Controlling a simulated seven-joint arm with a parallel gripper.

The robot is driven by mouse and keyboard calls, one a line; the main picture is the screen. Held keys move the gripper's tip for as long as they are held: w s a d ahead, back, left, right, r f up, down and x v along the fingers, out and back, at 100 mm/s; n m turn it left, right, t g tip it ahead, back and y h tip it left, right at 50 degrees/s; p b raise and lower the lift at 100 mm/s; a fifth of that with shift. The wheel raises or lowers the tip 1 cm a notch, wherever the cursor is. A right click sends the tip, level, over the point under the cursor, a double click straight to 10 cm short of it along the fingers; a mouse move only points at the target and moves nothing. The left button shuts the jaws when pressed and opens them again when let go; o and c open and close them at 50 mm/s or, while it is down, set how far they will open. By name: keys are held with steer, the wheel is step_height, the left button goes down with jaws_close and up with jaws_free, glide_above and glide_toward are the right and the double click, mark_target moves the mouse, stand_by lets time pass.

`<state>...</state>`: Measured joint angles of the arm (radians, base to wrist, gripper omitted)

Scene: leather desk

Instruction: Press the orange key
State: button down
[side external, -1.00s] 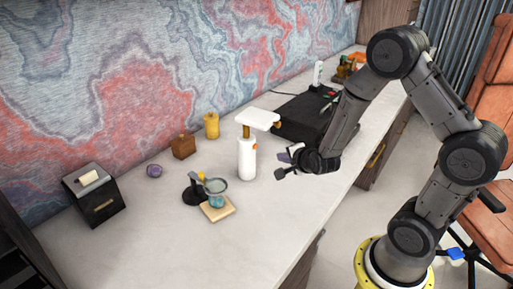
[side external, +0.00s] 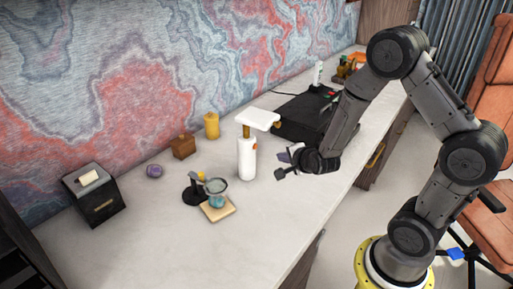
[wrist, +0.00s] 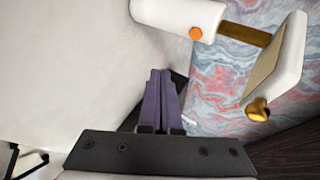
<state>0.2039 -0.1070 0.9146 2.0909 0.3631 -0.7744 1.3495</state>
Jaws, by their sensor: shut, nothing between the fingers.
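The orange key (side external: 255,146) is a small round button on the side of a white upright cylinder (side external: 246,161), which carries a brass stem and a flat white head (side external: 257,118). In the wrist view the orange key (wrist: 196,33) shows at the upper middle, unobstructed, on the white cylinder (wrist: 175,14). My gripper (side external: 285,156) is to the right of the cylinder, apart from it, at about mid-body height in the picture. In the wrist view my gripper (wrist: 160,72) has its purple fingers shut together with nothing between them, pointing below and left of the key.
A dark flat box (side external: 303,118) stands behind my gripper. A cup on a wooden coaster (side external: 218,211), a dark stand (side external: 194,192), a purple ball (side external: 154,171), a wooden box (side external: 183,147) and a yellow jar (side external: 211,126) are to the left. The front of the desk (side external: 275,225) is clear.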

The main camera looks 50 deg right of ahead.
mark_target(255, 146)
steer(key=s, duration=0.2)
steer(key=shift+s+d, duration=0.1)
steer(key=shift+s, duration=0.25)
stand_by(0.4)
steer(key=w, duration=0.8)
steer(key=shift+w+a, duration=0.4)
steer(key=shift+w, duration=0.1)
stand_by(2.0)
steer(key=shift+w, duration=0.3)
